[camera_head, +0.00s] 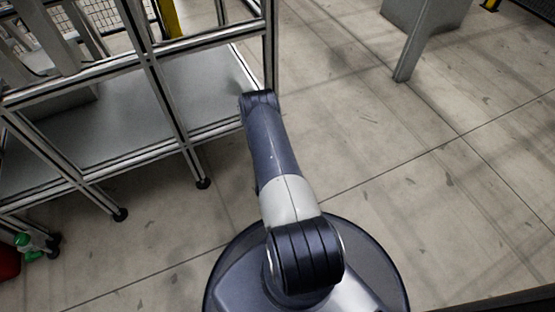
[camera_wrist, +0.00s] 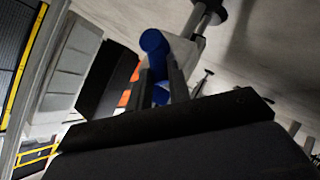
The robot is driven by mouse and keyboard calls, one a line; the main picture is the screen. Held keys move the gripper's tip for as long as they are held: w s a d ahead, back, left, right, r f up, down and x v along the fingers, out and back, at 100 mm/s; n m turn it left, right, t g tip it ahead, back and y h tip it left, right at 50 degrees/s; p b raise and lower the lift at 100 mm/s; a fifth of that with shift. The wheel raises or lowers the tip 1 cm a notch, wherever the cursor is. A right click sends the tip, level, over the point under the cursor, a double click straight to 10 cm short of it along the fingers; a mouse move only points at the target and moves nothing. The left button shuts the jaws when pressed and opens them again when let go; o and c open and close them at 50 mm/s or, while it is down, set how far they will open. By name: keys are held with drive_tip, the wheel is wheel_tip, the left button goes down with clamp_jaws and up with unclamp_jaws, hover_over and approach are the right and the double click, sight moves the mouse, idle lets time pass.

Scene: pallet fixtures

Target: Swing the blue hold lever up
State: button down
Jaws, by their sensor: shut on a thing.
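The blue hold lever (camera_wrist: 154,41) shows in the wrist view as a rounded blue bar, partly covered by the fingers. More blue shows low between the fingers. My gripper (camera_wrist: 161,76) is shut on the lever, one finger on each side. A pale bracket with a metal rod stands just beyond it, near the top. How the lever joins the bracket is hard to make out. In the head view my arm reaches up to the frame's edge; the gripper and the lever do not show there.
A metal-profile frame (camera_head: 150,60) with a grey shelf (camera_head: 200,85) stands at left in the head view. A grey leg (camera_head: 415,45) stands at upper right. Green and red items lie at lower left. The floor (camera_head: 440,200) on the right is clear.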

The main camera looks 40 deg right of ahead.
drive_tip(key=shift+s+d+r+m+y+b, duration=0.2)
drive_tip(key=shift+d+m+y, duration=0.4)
drive_tip(key=shift+y, duration=0.45)
drive_tip(key=shift+s+d+r+m+y+b, duration=0.1)
drive_tip(key=shift+d+r+m+y, duration=0.2)
drive_tip(key=shift+d+m+y, duration=0.55)
drive_tip(key=shift+s+d+r+m+y+b, duration=0.15)
drive_tip(key=shift+d+r+m+y, duration=0.15)
drive_tip(key=shift+y, duration=1)
drive_tip(key=shift+t, duration=0.3)
drive_tip(key=c, duration=1.3)
unclamp_jaws()
drive_tip(key=p+v, duration=0.4)
drive_tip(key=v, duration=0.6)
drive_tip(key=shift+s+r, duration=0.2)
drive_tip(key=shift+r, duration=0.1)
